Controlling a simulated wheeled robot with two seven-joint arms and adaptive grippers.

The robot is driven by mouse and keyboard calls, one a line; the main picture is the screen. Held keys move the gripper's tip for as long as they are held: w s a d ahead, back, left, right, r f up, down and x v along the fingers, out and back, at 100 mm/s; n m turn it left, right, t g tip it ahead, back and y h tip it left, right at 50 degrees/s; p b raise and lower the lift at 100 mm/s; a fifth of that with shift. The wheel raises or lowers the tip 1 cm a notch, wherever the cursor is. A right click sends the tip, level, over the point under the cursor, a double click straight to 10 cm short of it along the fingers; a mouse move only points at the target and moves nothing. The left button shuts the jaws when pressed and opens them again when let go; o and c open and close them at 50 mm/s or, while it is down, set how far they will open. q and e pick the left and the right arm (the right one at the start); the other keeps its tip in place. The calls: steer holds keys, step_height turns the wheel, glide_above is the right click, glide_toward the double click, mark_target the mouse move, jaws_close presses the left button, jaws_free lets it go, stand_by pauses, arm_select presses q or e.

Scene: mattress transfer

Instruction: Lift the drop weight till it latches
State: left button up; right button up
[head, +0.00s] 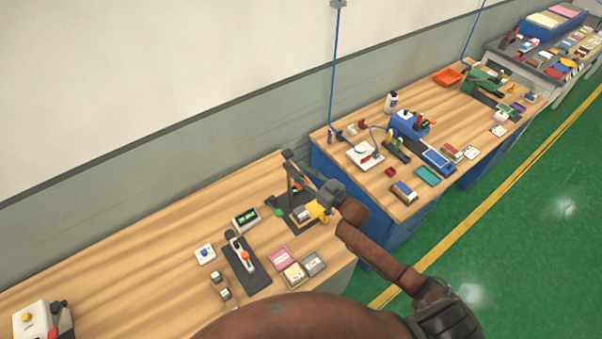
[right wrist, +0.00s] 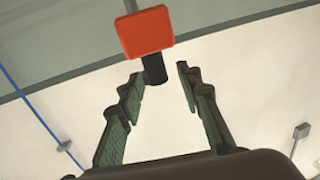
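In the right wrist view an orange-red block (right wrist: 146,31) sits on a thin metal rod, with a short black cylinder (right wrist: 154,69) at its end. I take this to be the drop weight, though I cannot be sure. My right gripper (right wrist: 158,74) is open. Its two green-lined fingers are well apart, with nothing clamped between them, and the black cylinder shows near the fingertips. In the head view the dark stand (head: 289,170) rises from a black base on the near table, and my right wrist (head: 331,193) is right beside it, hiding part of it. My left gripper is not in view.
Left of the stand lie a green-screened box (head: 246,220) and a black lever fixture (head: 246,266). Pink and grey boxes (head: 281,258) lie in front. A second table (head: 360,187) with tools stands to the right.

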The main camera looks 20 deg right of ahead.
steer(key=shift+f, duration=0.15)
steer(key=shift+s+d, duration=0.2)
steer(key=shift+s, duration=0.15)
steer(key=v, duration=1.1)
